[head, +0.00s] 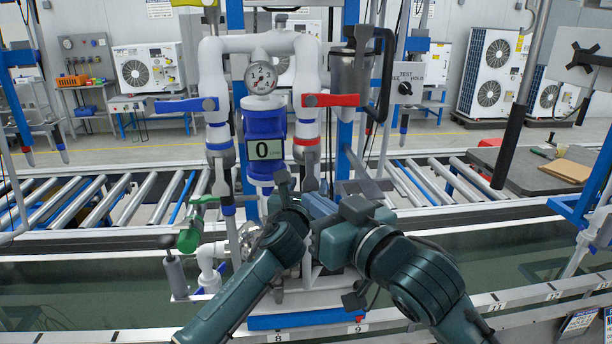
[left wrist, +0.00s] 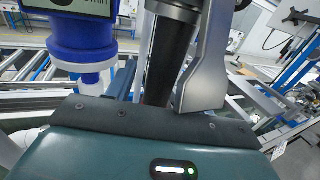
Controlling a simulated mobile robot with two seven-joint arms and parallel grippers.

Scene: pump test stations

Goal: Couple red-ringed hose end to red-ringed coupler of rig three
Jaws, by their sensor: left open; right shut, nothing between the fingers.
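The rig stands in the middle of the head view. Its red-ringed coupler (head: 306,142) hangs under the right white pipe, below a red lever (head: 331,100). Grey metal parts hang beneath the ring. My left gripper (head: 284,184) is open, just below and left of this coupler, mostly hidden by its own wrist. My right gripper (head: 364,182) is shut and empty, to the right of and below the coupler. In the left wrist view, a black cylinder (left wrist: 168,55) stands upright beside a grey metal piece; I cannot tell whether it is the hose. No red-ringed hose end is clearly visible.
A blue-ringed coupler (head: 219,146) with a blue lever (head: 187,105) is on the left pipe. A blue meter (head: 264,125) reading 0 stands between. A green-handled fitting (head: 190,238) sits lower left. A roller conveyor (head: 105,200) runs behind; a water trough (head: 90,275) lies in front.

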